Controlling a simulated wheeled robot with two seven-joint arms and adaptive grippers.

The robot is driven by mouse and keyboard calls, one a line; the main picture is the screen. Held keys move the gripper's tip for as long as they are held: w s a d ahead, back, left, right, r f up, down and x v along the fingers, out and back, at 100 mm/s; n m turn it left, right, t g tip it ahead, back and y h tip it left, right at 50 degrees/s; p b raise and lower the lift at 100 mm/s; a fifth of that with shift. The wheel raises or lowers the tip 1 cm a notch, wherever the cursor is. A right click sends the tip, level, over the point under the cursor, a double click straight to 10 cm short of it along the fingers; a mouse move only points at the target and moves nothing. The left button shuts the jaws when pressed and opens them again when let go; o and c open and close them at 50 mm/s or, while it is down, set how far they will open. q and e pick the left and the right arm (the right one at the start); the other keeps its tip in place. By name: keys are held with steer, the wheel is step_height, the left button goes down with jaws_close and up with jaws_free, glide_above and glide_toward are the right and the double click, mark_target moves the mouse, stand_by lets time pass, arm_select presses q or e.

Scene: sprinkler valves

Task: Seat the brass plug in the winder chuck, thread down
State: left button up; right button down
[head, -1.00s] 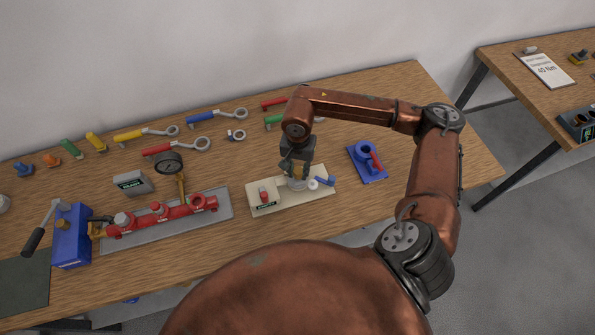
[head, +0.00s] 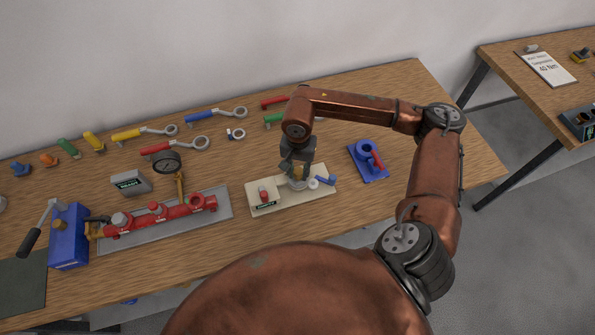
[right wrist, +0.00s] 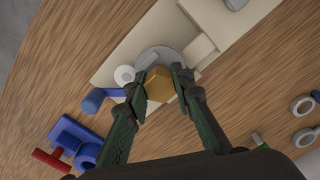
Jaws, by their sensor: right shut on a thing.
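The brass plug (right wrist: 159,84) shows its hexagonal head between the fingertips of my right gripper (right wrist: 158,88) in the right wrist view. The gripper is shut on it, pointing down over the winder. The winder chuck (right wrist: 160,58) is a round grey part on the cream winder base (head: 265,198); the plug is over or at it. The plug's thread is hidden below its head, and I cannot tell how deep it sits. In the head view my right gripper (head: 297,172) largely covers the plug. My left gripper is not in view.
A blue crank handle (right wrist: 96,100) and a white disc (right wrist: 124,75) are beside the chuck. A blue fixture with a red handle (head: 367,160) stands to the right. A red manifold (head: 160,215) on a grey plate lies left. Wrenches lie behind.

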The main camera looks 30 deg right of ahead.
stand_by(0.3)
stand_by(0.4)
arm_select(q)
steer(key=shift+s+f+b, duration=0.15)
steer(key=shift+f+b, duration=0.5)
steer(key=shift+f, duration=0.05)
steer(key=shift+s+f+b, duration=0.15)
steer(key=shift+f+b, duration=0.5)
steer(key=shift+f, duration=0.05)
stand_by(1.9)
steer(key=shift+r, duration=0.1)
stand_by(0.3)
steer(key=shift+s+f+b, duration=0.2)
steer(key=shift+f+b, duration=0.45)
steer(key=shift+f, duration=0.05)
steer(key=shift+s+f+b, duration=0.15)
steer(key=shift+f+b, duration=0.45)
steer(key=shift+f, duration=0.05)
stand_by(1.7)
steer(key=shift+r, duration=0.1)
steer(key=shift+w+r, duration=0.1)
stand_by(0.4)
